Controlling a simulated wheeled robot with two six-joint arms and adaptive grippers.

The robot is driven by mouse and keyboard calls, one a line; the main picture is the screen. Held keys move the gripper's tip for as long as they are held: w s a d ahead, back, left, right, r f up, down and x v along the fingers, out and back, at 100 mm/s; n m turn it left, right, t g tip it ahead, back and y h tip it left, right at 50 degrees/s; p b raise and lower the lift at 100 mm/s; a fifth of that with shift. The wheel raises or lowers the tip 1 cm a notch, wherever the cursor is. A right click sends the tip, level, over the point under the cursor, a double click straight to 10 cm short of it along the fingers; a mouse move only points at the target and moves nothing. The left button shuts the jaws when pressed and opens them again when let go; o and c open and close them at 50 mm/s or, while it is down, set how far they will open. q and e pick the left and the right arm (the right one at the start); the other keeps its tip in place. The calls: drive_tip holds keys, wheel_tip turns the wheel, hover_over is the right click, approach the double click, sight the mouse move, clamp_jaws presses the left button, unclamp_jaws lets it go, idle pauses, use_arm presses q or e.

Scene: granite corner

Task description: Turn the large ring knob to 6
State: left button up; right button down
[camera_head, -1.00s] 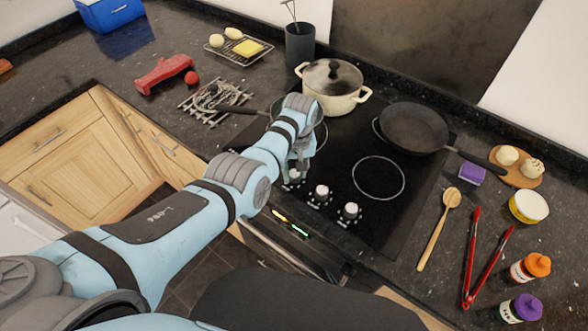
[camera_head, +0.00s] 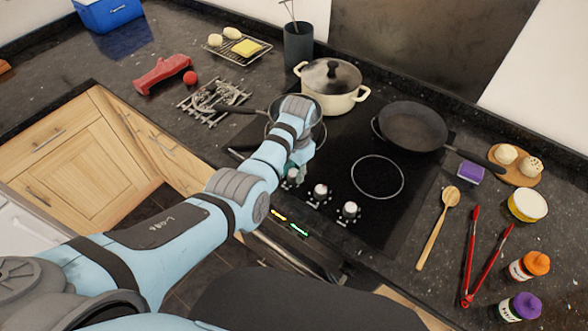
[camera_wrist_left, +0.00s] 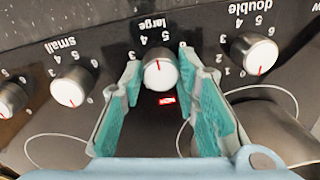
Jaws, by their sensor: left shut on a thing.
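The large ring knob (camera_wrist_left: 158,75) is white-faced with a red mark and sits under the printed word "large" in the left wrist view. Its mark points roughly up in that view, near the printed 4 and 5. My left gripper (camera_wrist_left: 160,95) has its teal-padded fingers on either side of the knob, shut on it. In the head view my left gripper (camera_head: 297,163) is over the hob's front left, largely hidden by my own arm. The knob (camera_head: 292,176) shows only partly there. My right gripper is not in view.
The small knob (camera_wrist_left: 72,87) and double knob (camera_wrist_left: 252,55) flank the held one. A lidded pot (camera_head: 331,88), a frying pan (camera_head: 413,128) and another pan (camera_head: 306,120) stand on the hob. Tongs (camera_head: 480,262) and a wooden spoon (camera_head: 437,229) lie to the right.

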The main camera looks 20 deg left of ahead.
sight(293, 174)
use_arm(q)
drive_tip(key=m, duration=0.6)
drive_tip(key=shift+s+f, duration=0.15)
drive_tip(key=shift+s, duration=0.05)
drive_tip(key=m, duration=0.6)
drive_tip(key=shift+h, duration=0.3)
drive_tip(key=o, duration=1.2)
drive_tip(key=shift+c, duration=0.2)
wheel_tip(293, 174, up, 8)
drive_tip(key=shift+s+a+f, duration=0.1)
